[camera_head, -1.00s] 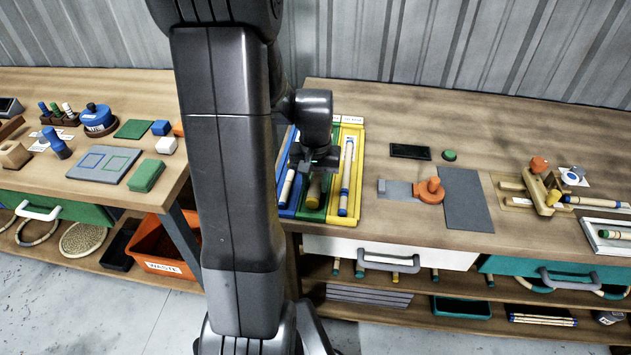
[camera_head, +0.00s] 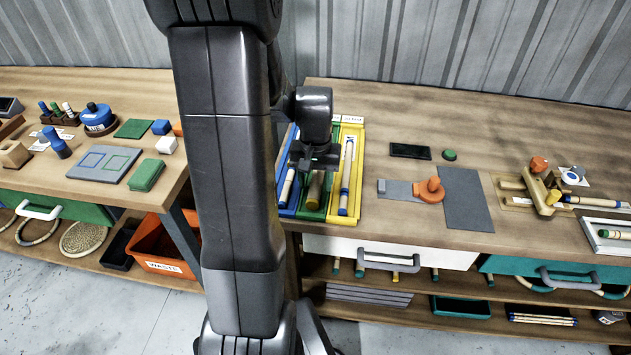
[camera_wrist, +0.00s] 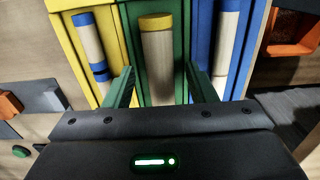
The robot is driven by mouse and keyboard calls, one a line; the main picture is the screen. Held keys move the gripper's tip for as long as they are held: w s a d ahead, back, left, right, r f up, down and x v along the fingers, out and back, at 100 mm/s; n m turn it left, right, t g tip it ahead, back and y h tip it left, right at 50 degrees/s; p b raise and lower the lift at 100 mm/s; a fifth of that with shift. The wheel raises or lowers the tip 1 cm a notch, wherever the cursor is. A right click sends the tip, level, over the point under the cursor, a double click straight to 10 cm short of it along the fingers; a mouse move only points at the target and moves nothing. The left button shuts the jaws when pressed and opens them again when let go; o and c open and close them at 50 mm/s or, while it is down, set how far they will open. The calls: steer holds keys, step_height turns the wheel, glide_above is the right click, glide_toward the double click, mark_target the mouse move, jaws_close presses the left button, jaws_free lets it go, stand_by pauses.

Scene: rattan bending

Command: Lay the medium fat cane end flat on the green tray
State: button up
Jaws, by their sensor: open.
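A thick tan cane piece (camera_wrist: 157,60) with a yellow end lies lengthwise in the green tray (camera_wrist: 140,20), the middle of three. It also shows in the head view (camera_head: 314,190), partly hidden by my gripper (camera_head: 316,168). In the wrist view my gripper (camera_wrist: 160,82) is open, with one finger on each side of the cane and a gap visible on both sides. The cane's near end is hidden behind the gripper body.
The yellow tray (camera_head: 357,150) and the blue tray (camera_head: 285,207) flank the green one, each holding thinner canes with blue markings. A black flat device (camera_head: 410,152) and an orange-knobbed fixture (camera_head: 430,190) stand to the right. An orange waste bin (camera_head: 160,245) is below left.

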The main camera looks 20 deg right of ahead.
mark_target(316, 184)
step_height(316, 184, up, 11)
steer(key=shift+r, duration=0.15)
